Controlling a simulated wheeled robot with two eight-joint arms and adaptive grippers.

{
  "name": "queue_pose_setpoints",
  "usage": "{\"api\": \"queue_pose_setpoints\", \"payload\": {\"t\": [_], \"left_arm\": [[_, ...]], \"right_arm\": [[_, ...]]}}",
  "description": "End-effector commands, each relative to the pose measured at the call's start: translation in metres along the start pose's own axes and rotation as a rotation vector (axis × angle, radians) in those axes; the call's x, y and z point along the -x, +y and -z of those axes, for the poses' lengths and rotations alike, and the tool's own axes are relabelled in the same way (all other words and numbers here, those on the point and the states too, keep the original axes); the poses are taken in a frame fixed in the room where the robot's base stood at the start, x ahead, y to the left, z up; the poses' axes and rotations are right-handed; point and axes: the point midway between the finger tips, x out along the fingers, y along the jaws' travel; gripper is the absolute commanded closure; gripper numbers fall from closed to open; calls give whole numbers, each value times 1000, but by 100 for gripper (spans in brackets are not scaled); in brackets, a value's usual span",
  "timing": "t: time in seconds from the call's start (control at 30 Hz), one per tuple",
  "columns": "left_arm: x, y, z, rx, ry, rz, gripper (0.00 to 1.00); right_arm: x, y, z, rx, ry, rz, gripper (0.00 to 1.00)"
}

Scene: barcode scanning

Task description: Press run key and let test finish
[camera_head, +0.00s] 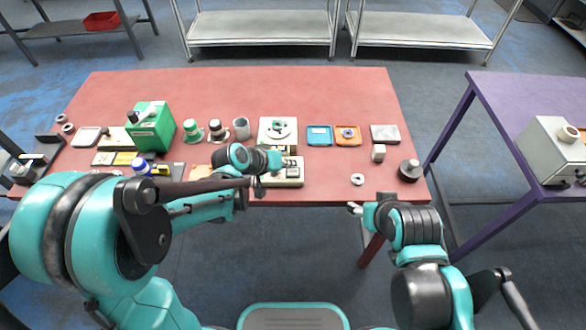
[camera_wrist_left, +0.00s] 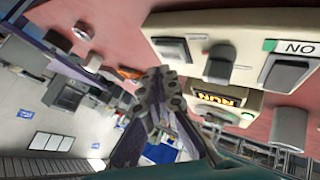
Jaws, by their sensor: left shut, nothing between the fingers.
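A cream test unit (camera_head: 290,181) sits near the front edge of the red table, partly hidden behind my left arm. In the left wrist view its panel (camera_wrist_left: 270,22) has grey and dark keys, a marking like NO beside a green patch, and a lit amber label (camera_wrist_left: 214,97) whose letters are hard to read. My left gripper (camera_head: 260,188) is shut and empty at the unit's left end; its dark fingers also show in the left wrist view (camera_wrist_left: 160,88). I cannot tell whether they touch a key. My right gripper (camera_head: 355,209) is off the table's front edge, empty, its jaws too small to judge.
Behind the unit stands a cream device with a round top (camera_head: 278,133). A green box (camera_head: 151,126), spools and a grey cup (camera_head: 242,128) are to the left. Blue (camera_head: 319,135) and orange (camera_head: 348,142) trays and a black knob-like weight (camera_head: 409,171) are right. The table's back is clear.

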Motion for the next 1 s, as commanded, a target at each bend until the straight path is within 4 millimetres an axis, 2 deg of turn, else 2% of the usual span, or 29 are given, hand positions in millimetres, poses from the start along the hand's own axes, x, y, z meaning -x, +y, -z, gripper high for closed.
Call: {"api": "queue_pose_setpoints", "payload": {"t": [0.37,0.8,1.0], "left_arm": [[2,2,2,0,0,0,100],[32,24,24,0,0,0,100],[35,26,26,0,0,0,100]], "right_arm": [[2,0,2,0,0,0,46],[31,0,22,0,0,0,46],[33,0,24,0,0,0,46]]}}
